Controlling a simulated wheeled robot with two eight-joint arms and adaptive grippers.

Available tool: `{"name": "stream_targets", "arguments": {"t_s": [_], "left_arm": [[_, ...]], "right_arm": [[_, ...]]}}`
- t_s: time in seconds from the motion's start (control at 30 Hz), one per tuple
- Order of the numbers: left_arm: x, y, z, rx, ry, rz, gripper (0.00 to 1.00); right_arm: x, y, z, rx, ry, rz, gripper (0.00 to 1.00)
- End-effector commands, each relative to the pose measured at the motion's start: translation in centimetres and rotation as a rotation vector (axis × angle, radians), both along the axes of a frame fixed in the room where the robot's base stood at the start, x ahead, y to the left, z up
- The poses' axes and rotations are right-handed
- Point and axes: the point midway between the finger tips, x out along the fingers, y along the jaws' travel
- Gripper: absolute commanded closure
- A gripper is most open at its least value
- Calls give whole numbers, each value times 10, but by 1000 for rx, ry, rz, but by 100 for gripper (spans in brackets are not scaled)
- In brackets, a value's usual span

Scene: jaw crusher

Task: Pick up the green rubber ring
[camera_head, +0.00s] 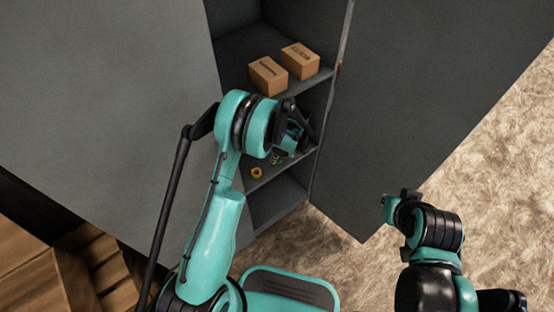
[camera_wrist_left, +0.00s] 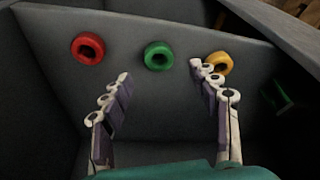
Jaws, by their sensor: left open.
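The green rubber ring (camera_wrist_left: 158,56) lies on a grey shelf (camera_wrist_left: 150,100) in the left wrist view, between a red ring (camera_wrist_left: 88,48) on its left and a yellow ring (camera_wrist_left: 218,63) on its right. My left gripper (camera_wrist_left: 159,72) is open and empty. Its two fingers point at the shelf, with the green ring between and just beyond the tips. In the head view my left arm reaches into the cabinet and mostly hides the rings and the gripper. The yellow ring shows there (camera_head: 257,173). My right arm (camera_head: 432,225) hangs at the right; its fingers are not clear.
Two cardboard boxes (camera_head: 268,76) (camera_head: 300,60) stand on the shelf above. Grey cabinet doors (camera_head: 410,90) stand open on both sides. A green object (camera_wrist_left: 276,97) is right of the yellow ring. Wooden crates (camera_head: 50,285) are at the lower left.

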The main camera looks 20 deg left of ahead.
Motion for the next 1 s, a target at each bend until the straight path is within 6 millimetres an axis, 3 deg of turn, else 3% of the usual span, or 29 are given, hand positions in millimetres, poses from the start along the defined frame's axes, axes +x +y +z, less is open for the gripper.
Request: {"name": "stream_targets", "arguments": {"t_s": [0.3,0.57,0.77,1.0], "left_arm": [[3,7,-45,0,0,-1,39],[3,9,-49,0,0,-2,39],[3,9,-48,0,0,-2,86],[3,9,-48,0,1,-2,86]], "right_arm": [[0,0,-26,0,0,0,100],[0,0,-26,0,0,0,100],[0,0,-26,0,0,0,100],[0,0,-26,0,0,0,100]]}}
